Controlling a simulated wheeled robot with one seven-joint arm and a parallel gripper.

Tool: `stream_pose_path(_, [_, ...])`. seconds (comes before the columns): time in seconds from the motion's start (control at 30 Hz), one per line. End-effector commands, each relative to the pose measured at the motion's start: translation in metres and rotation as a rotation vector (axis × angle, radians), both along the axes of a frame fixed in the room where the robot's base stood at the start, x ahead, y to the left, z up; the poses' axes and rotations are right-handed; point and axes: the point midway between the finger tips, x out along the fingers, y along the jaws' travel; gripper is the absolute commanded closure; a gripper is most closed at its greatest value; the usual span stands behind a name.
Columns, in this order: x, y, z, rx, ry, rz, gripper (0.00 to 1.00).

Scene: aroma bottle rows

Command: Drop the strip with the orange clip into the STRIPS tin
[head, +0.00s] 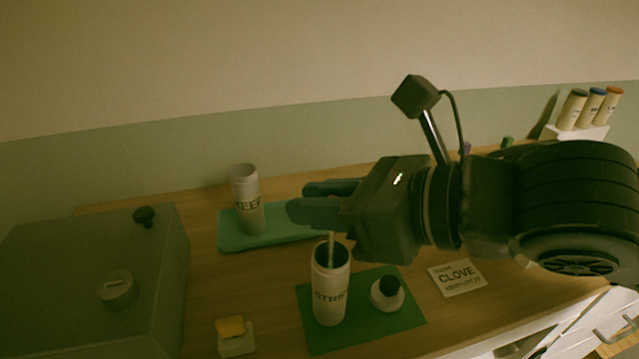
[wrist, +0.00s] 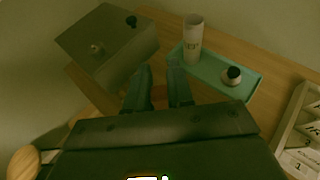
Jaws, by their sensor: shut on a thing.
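The STRIPS tin (head: 331,303) is a pale, open-topped cylinder standing upright on a dark green mat (head: 396,337). My gripper (head: 318,205) is above the tin's mouth, shut on a thin pale strip (head: 331,250). The strip hangs upright below the fingers, and its lower end reaches into the tin's mouth. In the wrist view my fingers (wrist: 160,90) point away from the camera, and neither the strip nor the STRIPS tin can be made out.
The KEEP tin (head: 246,200) stands on a teal tray (head: 232,239) behind. A black-knobbed white jar (head: 387,293) is beside the STRIPS tin. A CLOVE card (head: 457,278) lies right, a grey box (head: 90,285) left, and a yellow-topped block (head: 235,338) in front. Capped bottles (head: 590,108) stand far right.

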Motion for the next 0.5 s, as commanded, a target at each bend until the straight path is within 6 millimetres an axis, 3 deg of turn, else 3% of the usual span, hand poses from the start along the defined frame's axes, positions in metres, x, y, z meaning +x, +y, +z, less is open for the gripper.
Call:
stream_pose_path(0.2, [0.0, 0.0, -0.023, 0.002, 0.002, -0.001, 1.0])
stream_pose_path(0.5, [0.0, 0.0, -0.034, 0.0, 0.001, 0.0, 1.0])
